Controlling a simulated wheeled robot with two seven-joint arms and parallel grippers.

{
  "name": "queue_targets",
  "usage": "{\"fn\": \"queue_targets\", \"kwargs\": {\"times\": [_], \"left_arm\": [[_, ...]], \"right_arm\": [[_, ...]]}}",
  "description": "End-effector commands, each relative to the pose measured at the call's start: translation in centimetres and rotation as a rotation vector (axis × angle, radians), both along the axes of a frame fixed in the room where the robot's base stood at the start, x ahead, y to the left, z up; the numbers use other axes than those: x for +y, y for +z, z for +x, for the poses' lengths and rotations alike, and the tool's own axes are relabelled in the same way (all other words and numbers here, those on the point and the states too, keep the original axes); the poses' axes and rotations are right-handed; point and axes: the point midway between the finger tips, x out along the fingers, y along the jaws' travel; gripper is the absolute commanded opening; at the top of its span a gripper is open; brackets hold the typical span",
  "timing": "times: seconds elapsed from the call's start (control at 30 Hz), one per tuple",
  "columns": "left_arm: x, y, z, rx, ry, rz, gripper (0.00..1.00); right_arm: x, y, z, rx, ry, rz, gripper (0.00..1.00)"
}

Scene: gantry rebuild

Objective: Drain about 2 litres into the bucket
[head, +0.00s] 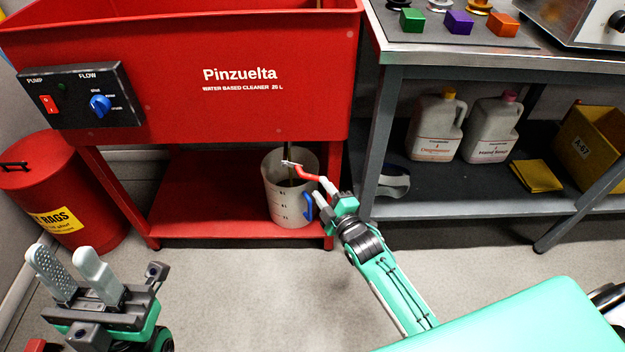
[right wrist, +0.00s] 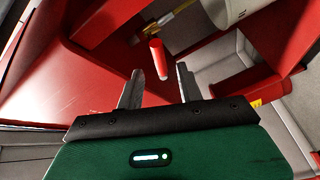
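The red Pinzuelta parts washer (head: 300,95) has a drain valve (head: 288,163) beneath its tank, with a red lever (head: 308,175) pointing right. The whitish bucket (head: 283,209), with level marks and a blue handle, stands upright on the washer's lower shelf under the valve. A brownish streak shows below the valve inside the bucket; I cannot tell the liquid level. My right gripper (head: 322,191) is open beside the lever's end. In the right wrist view the lever (right wrist: 158,58) lies just beyond and between its parted fingertips (right wrist: 160,75). My left gripper (head: 64,260) is open and empty at lower left.
The red lower shelf (head: 200,205) is bare left of the bucket. A red rags bin (head: 60,185) stands at the left. A grey bench (head: 480,58) at right holds two jugs (head: 435,125) and a yellow bin (head: 597,130). The floor in front is clear.

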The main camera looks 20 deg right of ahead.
Motion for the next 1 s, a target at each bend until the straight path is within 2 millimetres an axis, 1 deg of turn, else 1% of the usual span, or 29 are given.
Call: {"fn": "queue_targets", "kwargs": {"times": [0.03,0.1,0.2,0.33,0.5,0.77,0.8,0.97,1.0], "left_arm": [[0.0,-0.2,-0.1,-0.013,0.001,-0.002,0.36],[0.0,-0.1,0.0,-0.020,0.000,-0.003,0.36],[0.0,0.1,0.0,-0.031,0.001,-0.003,0.36],[0.0,0.3,0.0,-0.043,0.000,-0.005,0.36],[0.1,0.5,-0.1,-0.056,0.001,-0.006,0.36],[0.1,0.7,-0.1,-0.058,0.000,-0.006,0.36],[0.0,0.7,-0.1,-0.058,0.000,-0.006,0.36],[0.0,0.6,-0.1,-0.056,0.000,-0.006,0.36],[0.0,0.6,-0.1,-0.056,0.000,-0.006,0.36]], "right_arm": [[0.2,-0.2,1.0,-0.002,0.000,0.000,0.37],[0.4,-0.2,2.2,-0.001,0.000,0.001,0.37],[0.7,-0.1,3.6,-0.002,0.000,0.001,0.37],[1.0,-0.1,4.9,-0.001,0.000,0.001,0.37],[1.2,-0.1,5.7,0.001,-0.001,0.001,0.37],[1.2,0.0,5.8,0.001,0.000,0.001,0.37],[1.2,0.0,5.8,0.001,0.000,0.001,0.33],[1.2,0.0,5.8,0.001,0.000,0.001,0.02],[1.2,0.0,5.8,0.001,0.000,0.001,0.00]]}}
